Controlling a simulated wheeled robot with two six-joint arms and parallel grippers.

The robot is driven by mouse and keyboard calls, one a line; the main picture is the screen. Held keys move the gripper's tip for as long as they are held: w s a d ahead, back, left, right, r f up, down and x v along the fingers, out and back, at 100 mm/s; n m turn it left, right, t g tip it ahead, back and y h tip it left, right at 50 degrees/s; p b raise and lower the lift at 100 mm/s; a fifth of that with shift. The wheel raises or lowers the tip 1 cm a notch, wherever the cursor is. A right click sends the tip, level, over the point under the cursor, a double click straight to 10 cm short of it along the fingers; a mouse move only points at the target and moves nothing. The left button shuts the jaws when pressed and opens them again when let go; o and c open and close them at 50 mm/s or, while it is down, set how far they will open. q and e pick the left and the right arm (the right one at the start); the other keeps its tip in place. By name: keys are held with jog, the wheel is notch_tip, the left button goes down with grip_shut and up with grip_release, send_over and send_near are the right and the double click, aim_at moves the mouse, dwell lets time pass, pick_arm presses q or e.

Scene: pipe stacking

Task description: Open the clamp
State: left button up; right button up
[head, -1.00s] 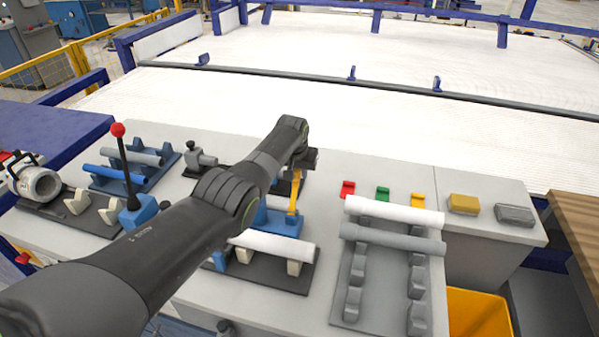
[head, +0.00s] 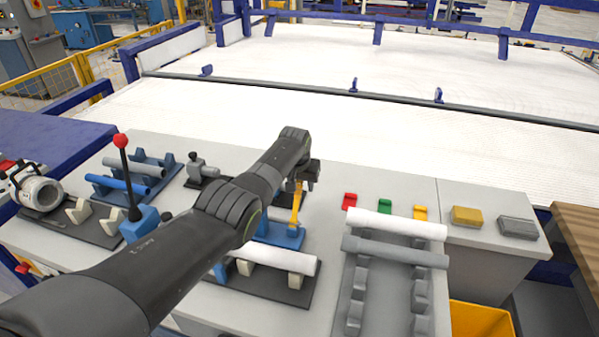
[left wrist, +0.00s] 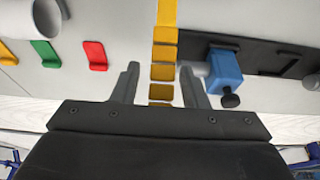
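The clamp shows in the head view as a blue body (head: 280,233) with an upright yellow lever (head: 296,203). A white pipe (head: 272,258) lies on the cradle in front of it; my arm hides part of this area. My left gripper (head: 311,174) is at the top of the yellow lever. In the left wrist view its two fingers (left wrist: 160,88) are apart, with the yellow lever (left wrist: 163,55) between them and gaps on both sides. A blue block with a black knob (left wrist: 225,72) is right of the fingers there. My right gripper is not in view.
A rack (head: 384,295) holding a white pipe (head: 395,223) and a grey pipe (head: 395,249) stands right of the clamp. Red (head: 349,201), green (head: 384,207) and yellow pieces are behind it. A red-knobbed lever (head: 128,170) stands left of my arm.

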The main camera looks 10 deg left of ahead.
aim_at(296, 205)
pick_arm(q)
jog(key=shift+p+v, duration=1.1)
jog(key=shift+v, duration=0.4)
jog(key=b+v, duration=0.1)
jog(key=v, duration=1.3)
